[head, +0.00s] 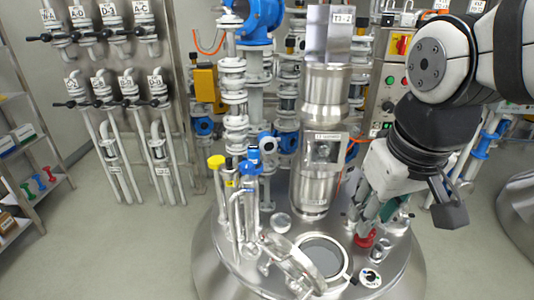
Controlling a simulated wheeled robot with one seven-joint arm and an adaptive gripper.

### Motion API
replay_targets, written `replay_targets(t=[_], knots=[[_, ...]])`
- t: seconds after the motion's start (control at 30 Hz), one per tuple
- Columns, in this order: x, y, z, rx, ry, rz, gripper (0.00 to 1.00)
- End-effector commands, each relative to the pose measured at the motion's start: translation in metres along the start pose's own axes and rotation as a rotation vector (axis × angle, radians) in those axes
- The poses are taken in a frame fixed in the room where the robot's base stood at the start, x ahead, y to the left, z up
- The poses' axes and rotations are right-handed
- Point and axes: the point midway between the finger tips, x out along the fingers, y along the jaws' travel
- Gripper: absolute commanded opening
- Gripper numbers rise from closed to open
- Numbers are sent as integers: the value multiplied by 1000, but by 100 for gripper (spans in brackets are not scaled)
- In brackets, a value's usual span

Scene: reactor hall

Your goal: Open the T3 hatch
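A round hatch opening (323,256) with a pale metal rim and a grey inside shows on top of the steel vessel (240,272), at the bottom middle of the head view. A ring-shaped metal lid (292,264) stands tilted just left of the opening, apart from lying flat over it. My gripper (366,218) points down above the vessel's right side, close to a red fitting (363,240). Its fingertips are partly hidden among fittings, so its opening is unclear.
A tall steel column (318,130) rises behind the hatch. Valves and pipes with a blue-handled valve (250,161) and a yellow cap (216,162) stand to the left. A control panel (393,75) is behind my arm. Open floor lies at the left.

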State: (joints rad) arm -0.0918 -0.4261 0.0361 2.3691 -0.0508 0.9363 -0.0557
Motion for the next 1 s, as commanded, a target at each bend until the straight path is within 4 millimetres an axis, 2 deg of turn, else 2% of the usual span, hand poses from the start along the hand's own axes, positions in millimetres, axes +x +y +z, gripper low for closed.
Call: replay_targets(t=[0.03, 0.2, 0.37, 0.5, 0.7, 0.83, 1.0], knots=[[15, -6, -17, -43, -24, -3, 30], [56, -28, -64, -175, -78, -13, 30], [104, -57, -103, -301, -126, -29, 30], [152, -87, -129, -405, -166, -48, 30], [203, -122, -148, -508, -202, -72, 30], [217, -132, -152, -537, -211, -79, 30], [230, -134, -150, -544, -215, -81, 30]])
